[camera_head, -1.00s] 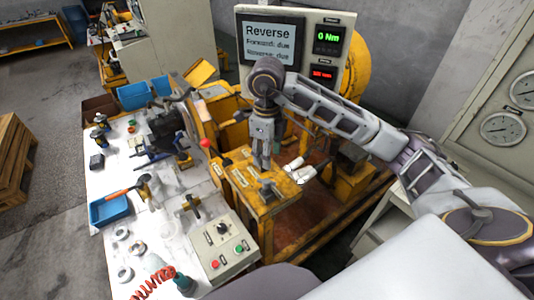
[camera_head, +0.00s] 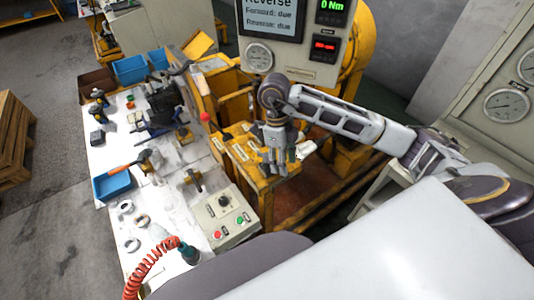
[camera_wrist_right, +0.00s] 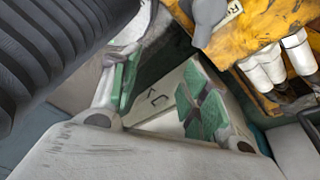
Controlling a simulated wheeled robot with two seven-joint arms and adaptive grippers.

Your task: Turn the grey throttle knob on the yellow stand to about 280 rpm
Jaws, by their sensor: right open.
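The yellow stand (camera_head: 240,154) is right of the white table, and its top carries several small labels. My right gripper (camera_head: 277,160) is over the stand's near right part and covers some of it. In the right wrist view, the gripper's green-padded fingers (camera_wrist_right: 162,95) are spread apart with nothing between them. A rounded grey piece (camera_wrist_right: 208,12), possibly the throttle knob, is on the yellow stand (camera_wrist_right: 262,22) beyond the fingers, apart from them. In the head view I cannot make out the knob behind the gripper. My left gripper is not in view.
A display panel (camera_head: 290,68) stands behind, with a green "0 Nm" readout and a red readout (camera_head: 325,45) I cannot read. White cylinders (camera_wrist_right: 300,50) stick out beside the stand. A control box (camera_head: 225,215) with buttons and a red-tipped lever (camera_head: 205,117) are nearby.

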